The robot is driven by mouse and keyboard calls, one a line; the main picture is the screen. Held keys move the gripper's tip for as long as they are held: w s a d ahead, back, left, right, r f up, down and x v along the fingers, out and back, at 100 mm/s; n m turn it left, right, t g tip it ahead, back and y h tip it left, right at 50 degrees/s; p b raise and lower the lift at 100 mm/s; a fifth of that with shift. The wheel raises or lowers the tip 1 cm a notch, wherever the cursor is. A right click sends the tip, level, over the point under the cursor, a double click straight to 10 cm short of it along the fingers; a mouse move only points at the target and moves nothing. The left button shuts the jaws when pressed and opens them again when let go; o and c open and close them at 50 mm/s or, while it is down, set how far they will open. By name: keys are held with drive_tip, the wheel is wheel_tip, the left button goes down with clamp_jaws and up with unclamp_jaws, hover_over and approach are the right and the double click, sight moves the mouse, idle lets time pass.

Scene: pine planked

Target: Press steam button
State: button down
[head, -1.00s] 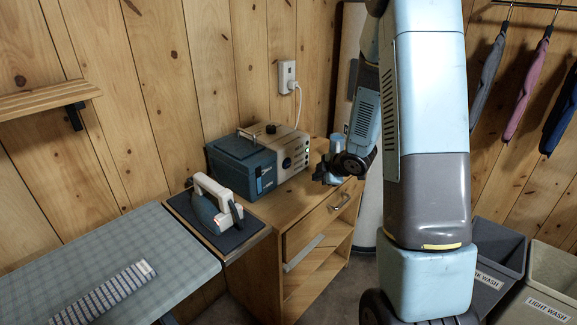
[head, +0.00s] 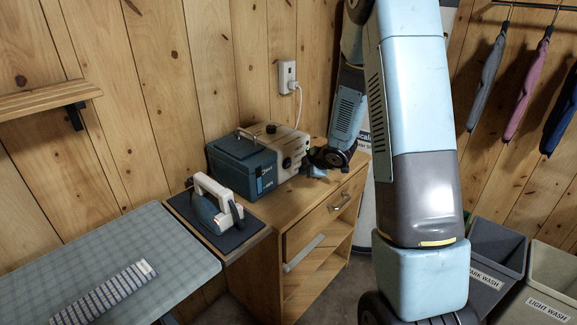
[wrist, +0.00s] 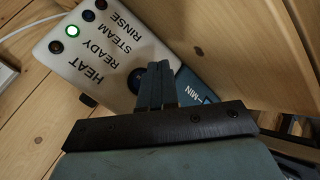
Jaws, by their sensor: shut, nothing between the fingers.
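The steam station (head: 243,165) is a blue and cream box on the wooden cabinet, its cream control panel (head: 294,152) facing my gripper. In the wrist view, the panel (wrist: 110,85) carries the words HEAT, READY, STEAM and RINSE beside a row of small round fittings. The one in line with READY (wrist: 72,31) glows green. The dark one in line with STEAM (wrist: 88,16) is the steam button. A larger dark knob (wrist: 137,80) sits beside the fingers. My gripper (wrist: 160,68) is shut and empty, its tips over the panel's knob side, away from the steam button. Contact cannot be told.
An iron (head: 215,207) rests on a dark pad left of the station. The ironing board (head: 100,270) with a striped cloth (head: 105,292) is at the left. A cord runs from the wall outlet (head: 288,77) behind the station. Laundry bins (head: 545,290) stand at the right.

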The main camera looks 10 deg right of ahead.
drive_tip(key=shift+w+a, duration=0.85)
drive_tip(key=shift+w, duration=0.3)
drive_tip(key=shift+w+a, duration=0.1)
drive_tip(key=shift+w, duration=0.05)
idle(1.3)
drive_tip(key=shift+w+a, duration=0.1)
drive_tip(key=shift+w, duration=0.1)
drive_tip(key=shift+w+a, duration=0.3)
drive_tip(key=shift+w, duration=0.05)
idle(1.0)
idle(0.3)
drive_tip(key=shift+s+d, duration=0.5)
drive_tip(key=shift+s, duration=0.2)
drive_tip(key=shift+s+d, duration=0.75)
drive_tip(key=shift+s, duration=0.3)
drive_tip(key=shift+s+d, duration=0.75)
drive_tip(key=shift+s, duration=0.25)
